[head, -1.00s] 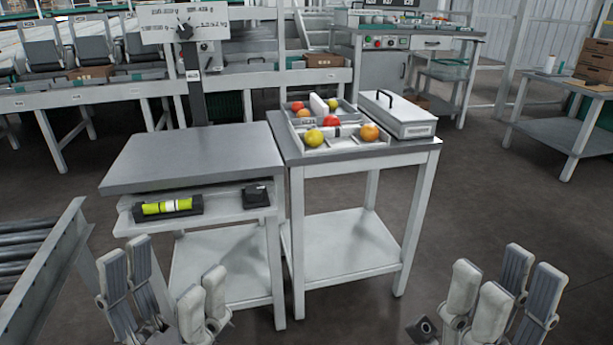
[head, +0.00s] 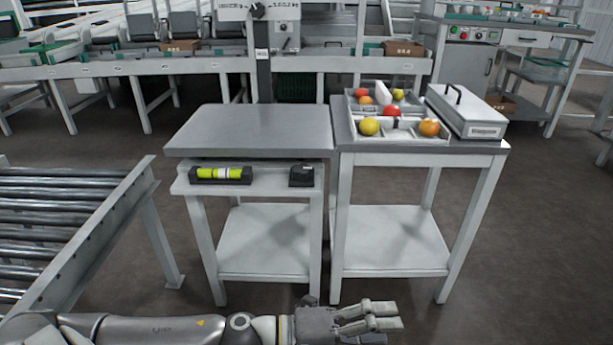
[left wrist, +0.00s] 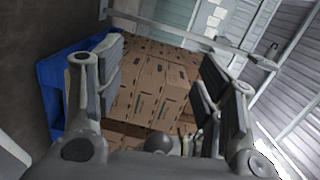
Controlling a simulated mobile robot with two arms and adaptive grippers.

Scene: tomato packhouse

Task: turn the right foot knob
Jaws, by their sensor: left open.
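The left bench (head: 250,135) has a grey top, a front shelf and pale legs. A small dark rounded piece (head: 310,300) shows at the foot of its front right leg, partly hidden by my arm; I cannot tell for sure that it is the right foot knob. A spirit level (head: 220,175) with a yellow-green vial lies on the shelf. My left gripper (head: 385,317) reaches in low along the bottom edge, fingers pointing right, just right of that foot in the picture. In the left wrist view its fingers (left wrist: 165,95) are apart with nothing between them. My right gripper is out of view.
A small black block (head: 301,175) sits at the shelf's right end. The right table (head: 400,160) carries a tray of tomatoes (head: 395,133) and a white case (head: 465,112). A roller conveyor (head: 70,230) stands left. Cartons (left wrist: 160,85) on a blue base (left wrist: 48,95) show in the wrist view.

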